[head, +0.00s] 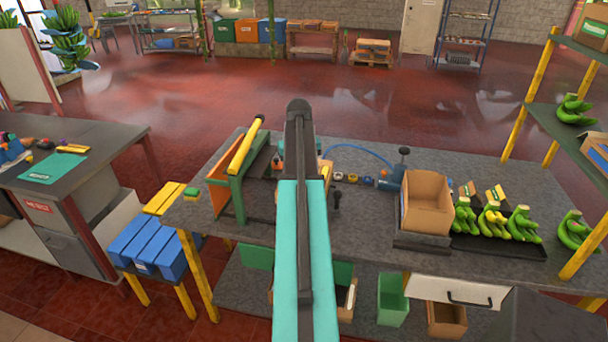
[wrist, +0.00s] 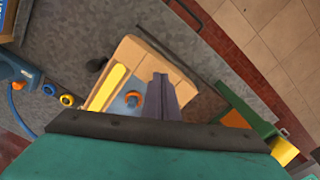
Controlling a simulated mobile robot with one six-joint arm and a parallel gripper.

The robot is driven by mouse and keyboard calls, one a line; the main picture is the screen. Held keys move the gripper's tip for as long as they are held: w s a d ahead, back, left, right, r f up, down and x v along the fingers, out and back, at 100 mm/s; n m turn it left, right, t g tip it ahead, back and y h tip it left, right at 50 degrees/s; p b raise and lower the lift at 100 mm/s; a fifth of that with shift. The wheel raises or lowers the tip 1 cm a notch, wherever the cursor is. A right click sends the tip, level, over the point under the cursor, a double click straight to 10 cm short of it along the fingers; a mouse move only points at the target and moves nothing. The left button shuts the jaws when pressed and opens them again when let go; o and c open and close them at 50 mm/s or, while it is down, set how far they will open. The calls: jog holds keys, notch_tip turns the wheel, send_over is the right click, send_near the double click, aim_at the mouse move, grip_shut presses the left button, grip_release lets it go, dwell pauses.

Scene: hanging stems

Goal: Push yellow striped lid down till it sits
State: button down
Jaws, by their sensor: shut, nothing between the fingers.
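In the wrist view, a tan wooden piece (wrist: 145,58) lies on the grey worktop. A yellow strip (wrist: 108,87) runs along its left side, which I take for the striped lid; I cannot tell whether it sits flush.
Several small rings (head: 352,178) and a blue hose (head: 355,150) lie to the right on the worktop (head: 300,215). A green stand with a yellow roller (head: 245,145) rises to the left. A cardboard box (head: 428,200) and bananas (head: 495,222) stand further right.

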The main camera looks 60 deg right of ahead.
notch_tip(320, 180, up, 6)
jog(key=p, duration=0.3)
jog(key=shift+r, duration=0.2)
dwell(0.4)
dwell(0.5)
jog(key=shift+n+g+y, duration=0.5)
jog(key=shift+n, duration=0.4)
jog(key=w+a+f+b, duration=0.1)
jog(key=w+a+f, duration=0.1)
jog(key=a+f, duration=0.2)
jog(key=w+a+f+b, duration=0.1)
jog(key=w+a+f, duration=0.2)
jog(key=f, duration=0.6)
jog(key=w+a+f+b, duration=0.1)
jog(key=w+a+f, duration=0.2)
jog(key=a+f, duration=0.3)
jog(key=shift+w+a+f, duration=0.15)
jog(key=shift+a, duration=0.4)
jog(key=s+a+f+n+g+b, duration=0.2)
jog(key=a+f+n+b, duration=0.3)
jog(key=a+f, duration=2.25)
jog(key=s+a+f+n+g+h+b, duration=0.1)
jog(key=s+a+f+b, duration=0.4)
jog(key=s+a+f, duration=1)
jog(key=s+a+g, duration=0.1)
jog(key=s+a, duration=0.1)
jog(key=s, duration=0.1)
jog(key=shift+s+f+n+g, duration=0.25)
jog(key=shift+f+n+g, duration=0.1)
jog(key=shift+n+g, duration=0.05)
